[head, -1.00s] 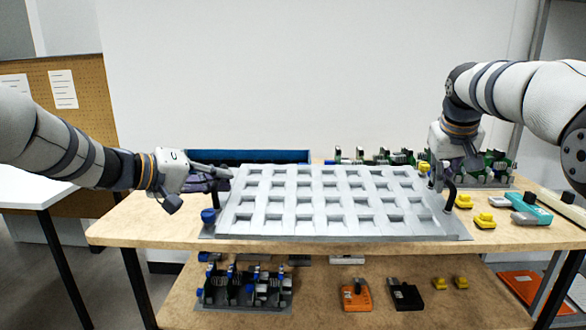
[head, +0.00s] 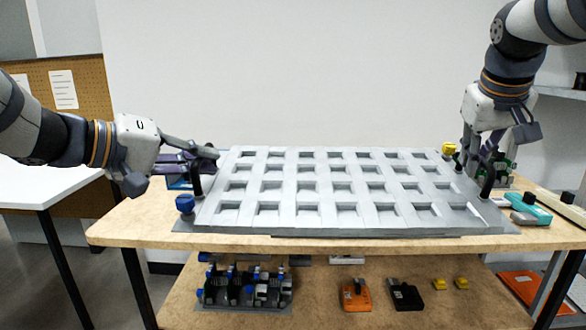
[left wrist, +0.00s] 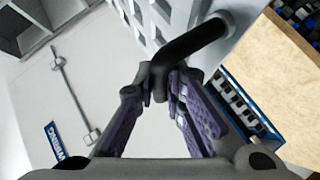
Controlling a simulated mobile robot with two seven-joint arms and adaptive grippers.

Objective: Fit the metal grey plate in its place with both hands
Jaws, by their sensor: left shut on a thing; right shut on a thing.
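The metal grey plate (head: 340,190), a wide panel with rows of rectangular openings, is held roughly level above the table and fills the middle of the head view. A black handle stands at each end. My left gripper (head: 205,165) is shut on the left handle (head: 196,182), which also shows between the purple finger pads in the left wrist view (left wrist: 190,50). My right gripper (head: 480,165) is shut on the right handle (head: 487,182). What lies under the plate is hidden.
The wooden table (head: 130,225) has bare room at its left end. A teal tool (head: 528,208) lies close to the plate's right side. The lower shelf holds a rack with blue parts (head: 245,287), an orange block (head: 355,295) and a black block (head: 405,295).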

